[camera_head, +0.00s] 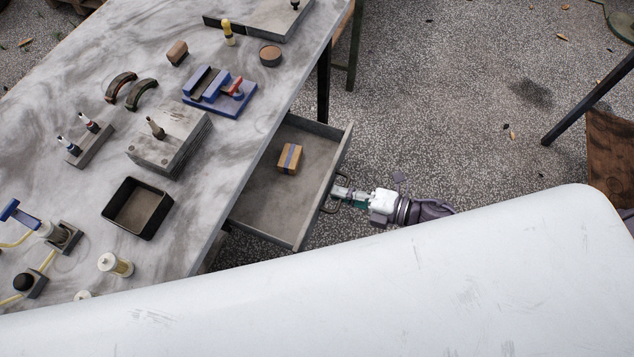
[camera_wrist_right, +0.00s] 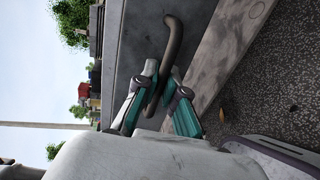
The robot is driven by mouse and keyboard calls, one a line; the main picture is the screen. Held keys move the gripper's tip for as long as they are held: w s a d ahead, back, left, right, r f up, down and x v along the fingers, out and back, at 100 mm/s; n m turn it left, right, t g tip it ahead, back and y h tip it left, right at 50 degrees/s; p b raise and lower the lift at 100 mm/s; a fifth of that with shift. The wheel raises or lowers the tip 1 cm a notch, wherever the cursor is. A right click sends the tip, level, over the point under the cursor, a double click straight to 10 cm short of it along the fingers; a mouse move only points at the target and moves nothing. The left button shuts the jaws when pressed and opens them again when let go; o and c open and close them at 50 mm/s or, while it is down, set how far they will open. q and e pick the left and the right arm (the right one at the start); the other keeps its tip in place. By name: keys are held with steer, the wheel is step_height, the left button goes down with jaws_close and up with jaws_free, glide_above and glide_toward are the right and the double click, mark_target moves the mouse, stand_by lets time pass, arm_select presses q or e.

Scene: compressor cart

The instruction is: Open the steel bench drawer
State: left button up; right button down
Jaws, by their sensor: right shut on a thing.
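The steel bench drawer (camera_head: 262,196) stands pulled well out from the bench's right side in the head view. A small brown box with a dark band (camera_head: 289,158) lies inside it. My right gripper (camera_head: 338,192) is at the drawer's front, shut on its handle (camera_head: 328,206). In the right wrist view the teal-padded fingers of the right gripper (camera_wrist_right: 160,108) close around the curved bar handle (camera_wrist_right: 173,42) on the drawer's grey front (camera_wrist_right: 140,40). My left gripper does not show in either view.
The bench top (camera_head: 75,190) carries a black tray (camera_head: 138,208), a blue vise (camera_head: 220,93), a stack of plates (camera_head: 168,142) and several small parts. A large white surface (camera_head: 400,285) fills the lower head view. Speckled floor (camera_head: 440,120) is open to the right of the drawer.

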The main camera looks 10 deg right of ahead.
steer(key=shift+f+v, duration=0.2)
steer(key=shift+v, duration=0.8)
steer(key=shift+f+v, duration=0.2)
steer(key=shift+v, duration=0.8)
steer(key=c, duration=1.2)
jaws_free()
steer(key=shift+c, duration=0.2)
steer(key=v, duration=1.2)
steer(key=shift+d, duration=0.15)
